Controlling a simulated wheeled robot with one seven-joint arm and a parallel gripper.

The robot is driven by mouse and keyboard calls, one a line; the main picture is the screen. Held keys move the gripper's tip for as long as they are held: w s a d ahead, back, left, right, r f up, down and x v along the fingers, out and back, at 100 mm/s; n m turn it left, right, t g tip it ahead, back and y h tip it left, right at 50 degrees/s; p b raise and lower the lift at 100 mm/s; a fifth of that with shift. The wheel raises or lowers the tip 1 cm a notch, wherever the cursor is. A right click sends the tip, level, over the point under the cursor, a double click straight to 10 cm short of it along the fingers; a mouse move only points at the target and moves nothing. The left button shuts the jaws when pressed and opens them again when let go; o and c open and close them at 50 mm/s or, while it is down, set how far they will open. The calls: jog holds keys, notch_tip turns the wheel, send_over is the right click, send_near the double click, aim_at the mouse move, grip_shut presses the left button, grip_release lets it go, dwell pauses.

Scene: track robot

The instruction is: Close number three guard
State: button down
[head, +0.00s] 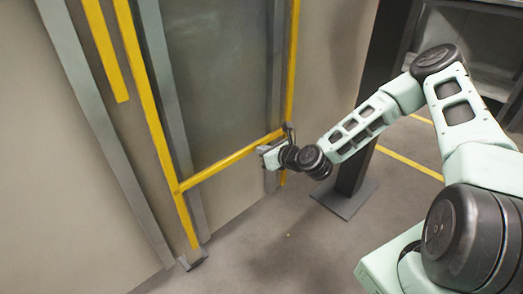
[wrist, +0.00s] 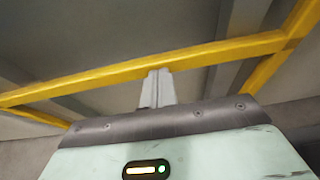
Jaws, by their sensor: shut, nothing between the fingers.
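The guard is a yellow-framed panel (head: 232,158) with a lower yellow crossbar and upright yellow bars, standing in front of a grey wall opening in the head view. Its crossbar also runs across the wrist view (wrist: 105,78). No number shows on it. My gripper (head: 272,150) is at the right end of the crossbar, near the right upright. In the wrist view my gripper's fingers (wrist: 159,78) are together with nothing between them, and their tips overlap the crossbar's lower edge. I cannot tell whether they touch it.
A dark post (head: 370,110) with a flat foot plate stands right of the guard. Grey shelving (head: 480,45) is behind my arm at the upper right. A yellow line (head: 410,164) marks the floor. The floor in front of the guard is clear.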

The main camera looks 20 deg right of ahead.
notch_tip(320, 180, up, 56)
jog(key=p, duration=4.6)
jog(key=shift+f, duration=0.15)
jog(key=shift+w, duration=0.1)
